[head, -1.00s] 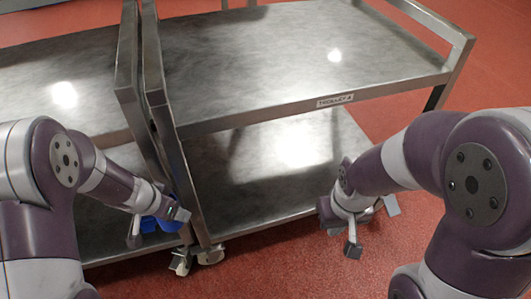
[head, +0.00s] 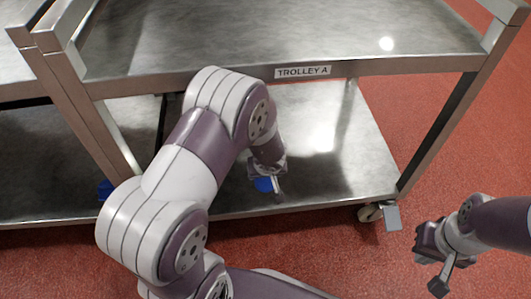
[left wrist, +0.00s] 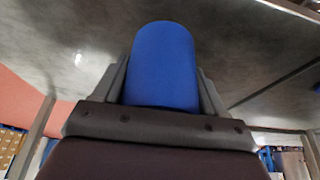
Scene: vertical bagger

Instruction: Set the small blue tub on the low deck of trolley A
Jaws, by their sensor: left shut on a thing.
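The small blue tub (head: 264,184) shows in the head view at my left gripper (head: 268,188), partly hidden by it. In the left wrist view the tub (left wrist: 163,65) sits between the two grey fingers of my left gripper (left wrist: 163,85), which is shut on it. Trolley A (head: 345,73) is a steel trolley with a label on its upper deck edge. The gripper and tub are over the front part of its low deck (head: 350,150); I cannot tell whether the tub touches it. My right gripper (head: 415,252) is open and empty, right of the trolley's front right corner.
A second steel trolley stands at the left, its low deck (head: 50,170) beside trolley A. Another blue object (head: 105,190) shows there, partly hidden by my left arm. Trolley A's upper deck (head: 270,35) overhangs the low deck. The low deck looks bare to the right of the tub.

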